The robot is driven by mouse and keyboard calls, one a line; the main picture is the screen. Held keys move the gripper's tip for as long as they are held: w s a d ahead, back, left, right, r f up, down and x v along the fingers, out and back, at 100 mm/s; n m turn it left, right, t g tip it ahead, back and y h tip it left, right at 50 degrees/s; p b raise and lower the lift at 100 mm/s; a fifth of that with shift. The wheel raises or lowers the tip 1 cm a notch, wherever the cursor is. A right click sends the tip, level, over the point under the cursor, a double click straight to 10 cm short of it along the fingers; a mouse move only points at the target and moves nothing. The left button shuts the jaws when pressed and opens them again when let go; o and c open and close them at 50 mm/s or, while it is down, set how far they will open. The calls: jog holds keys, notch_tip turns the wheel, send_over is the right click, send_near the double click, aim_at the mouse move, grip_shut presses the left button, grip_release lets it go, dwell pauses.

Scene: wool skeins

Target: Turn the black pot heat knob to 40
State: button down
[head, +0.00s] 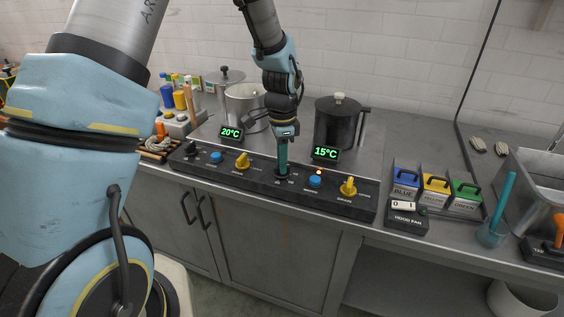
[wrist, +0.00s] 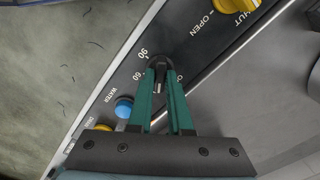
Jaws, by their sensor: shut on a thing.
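In the wrist view my gripper (wrist: 159,84) is shut on the black heat knob (wrist: 158,62). The marks 90 and 60 show to the knob's left; other scale marks are partly hidden by the fingers. I cannot tell where the knob points.
The control panel (head: 262,180) also bears a blue knob (head: 315,181) and yellow knob (head: 348,187) on the right. A hood fan switch (head: 406,217) and coloured boxes (head: 436,190) stand further right.

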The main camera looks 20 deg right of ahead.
jog(key=shift+m, duration=0.5)
jog(key=c, duration=0.8)
grip_release()
jog(key=shift+c, duration=0.2)
notch_tip(320, 180, up, 11)
jog(key=b, duration=0.2)
jog(key=shift+f, duration=0.1)
